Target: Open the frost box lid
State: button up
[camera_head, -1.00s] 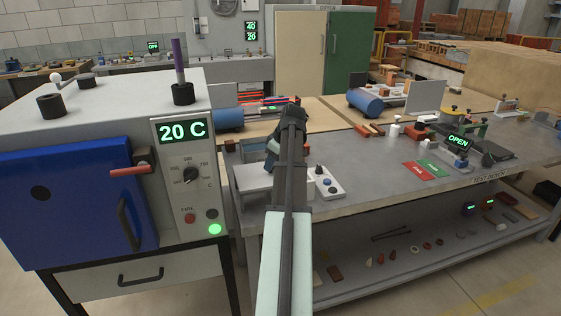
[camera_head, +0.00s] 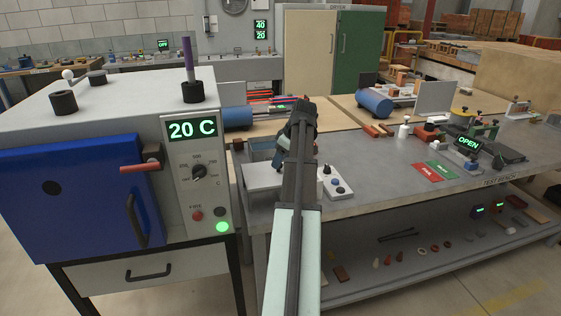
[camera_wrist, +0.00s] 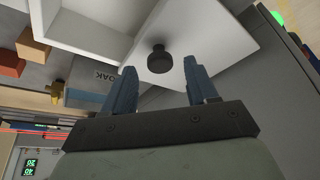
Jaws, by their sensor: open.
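The frost box appears to be the low white box (camera_head: 262,177) at the near left end of the test bench, partly hidden behind my arm. In the wrist view a white lid panel (camera_wrist: 205,40) carries a round black knob (camera_wrist: 160,60). A white recess with raised walls (camera_wrist: 95,12) adjoins the panel; I cannot tell whether it is the box's inside. My gripper (camera_wrist: 159,66) is open, its two blue-grey fingers pointing toward the panel, with the knob between their tips in the picture. Contact is not visible. In the head view the fingers (camera_head: 281,156) show just above the box.
A furnace (camera_head: 90,110) with a blue door, reading 20 C, stands to the left. A control box with knobs (camera_head: 336,184) is right of my arm. A container marked with letters ending "OAK" (camera_wrist: 95,97) is beside the box.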

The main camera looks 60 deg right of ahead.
jog(key=v, duration=1.2)
jog(key=shift+s, duration=0.15)
jog(key=s+a+f+m+g+y, duration=0.1)
jog(key=s+a+f+m+y, duration=0.15)
jog(key=a+f, duration=0.75)
jog(key=s+a+f+m+g+y, duration=0.1)
jog(key=s+a+f, duration=0.2)
jog(key=a+f, duration=0.75)
jog(key=w+a+f+g, duration=0.35)
jog(key=a+f, duration=0.85)
jog(key=f, duration=0.4)
jog(key=w+a+f+g, duration=0.2)
jog(key=w+a+f, duration=0.2)
jog(key=a+f, duration=0.9)
jog(key=s+a+f+n+g+h, duration=0.1)
jog(key=s+a+f+g, duration=0.1)
jog(key=s+a+f, duration=0.5)
jog(key=s+a+f+n+g+h, duration=0.1)
jog(key=s+a+f+n+h, duration=0.1)
jog(key=s+a+f, duration=0.5)
jog(key=a+f, duration=0.3)
jog(key=f, duration=0.3)
jog(key=shift+a+f+g, duration=0.2)
jog(key=shift+a+g, duration=0.05)
jog(key=shift+g, duration=0.1)
